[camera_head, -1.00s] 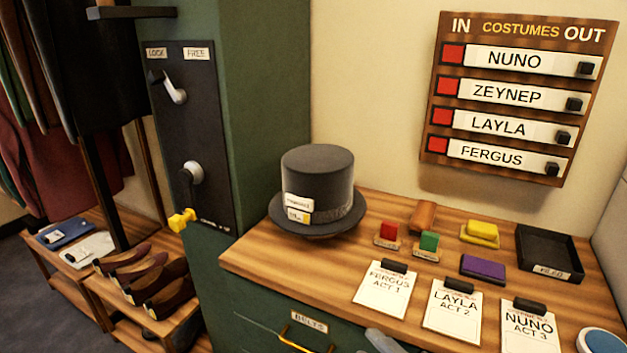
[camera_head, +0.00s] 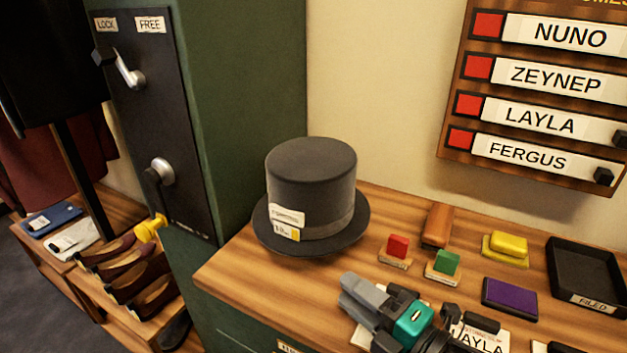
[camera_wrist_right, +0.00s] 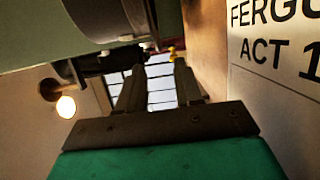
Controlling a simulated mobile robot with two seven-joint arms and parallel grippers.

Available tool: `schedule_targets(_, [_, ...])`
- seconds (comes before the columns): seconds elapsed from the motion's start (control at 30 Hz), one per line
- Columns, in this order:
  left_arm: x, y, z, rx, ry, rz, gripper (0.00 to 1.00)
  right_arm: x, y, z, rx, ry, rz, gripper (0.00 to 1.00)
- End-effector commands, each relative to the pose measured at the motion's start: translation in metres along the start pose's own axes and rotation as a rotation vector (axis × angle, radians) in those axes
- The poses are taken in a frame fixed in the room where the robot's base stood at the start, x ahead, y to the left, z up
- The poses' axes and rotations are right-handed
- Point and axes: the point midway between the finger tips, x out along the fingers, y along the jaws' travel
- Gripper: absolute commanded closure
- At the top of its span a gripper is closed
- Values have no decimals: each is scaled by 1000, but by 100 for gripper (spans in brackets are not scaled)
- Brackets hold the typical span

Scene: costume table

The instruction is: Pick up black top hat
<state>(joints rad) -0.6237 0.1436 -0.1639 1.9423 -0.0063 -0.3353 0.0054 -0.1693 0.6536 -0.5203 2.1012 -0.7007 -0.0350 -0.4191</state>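The black top hat (camera_head: 312,178) stands upright, brim down, on the left end of the wooden counter in the head view. Its band carries a white label and a smaller white and yellow tag. My right gripper (camera_head: 352,297), with grey fingers and a teal body, is over the front of the counter, below and right of the hat and apart from it. In the right wrist view its two fingers (camera_wrist_right: 158,84) are spread with nothing between them. A dark rounded shape fills the top of that view; I cannot tell what it is. My left gripper is not in view.
Red (camera_head: 397,246) and green (camera_head: 445,262) blocks, a purple pad (camera_head: 510,297), a yellow block (camera_head: 507,246) and a black tray (camera_head: 586,275) lie right of the hat. A green cabinet (camera_head: 245,110) stands close behind left. The FERGUS card (camera_wrist_right: 275,55) is beside the right gripper.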

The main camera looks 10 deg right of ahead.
Motion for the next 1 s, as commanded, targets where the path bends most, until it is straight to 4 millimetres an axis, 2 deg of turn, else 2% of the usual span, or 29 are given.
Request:
schedule_targets(0.3, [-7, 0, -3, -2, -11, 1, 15, 49, 3, 0, 0, 0, 3, 65])
schedule_targets(0.63, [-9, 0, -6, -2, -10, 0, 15, 71, 4, 0, 1, 0, 2, 65])
schedule_targets(0.9, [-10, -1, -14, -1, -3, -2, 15, 108, 8, 0, 1, 1, 2, 65])
schedule_targets(1.0, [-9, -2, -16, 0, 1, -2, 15, 114, 7, 0, 0, 1, 1, 65])
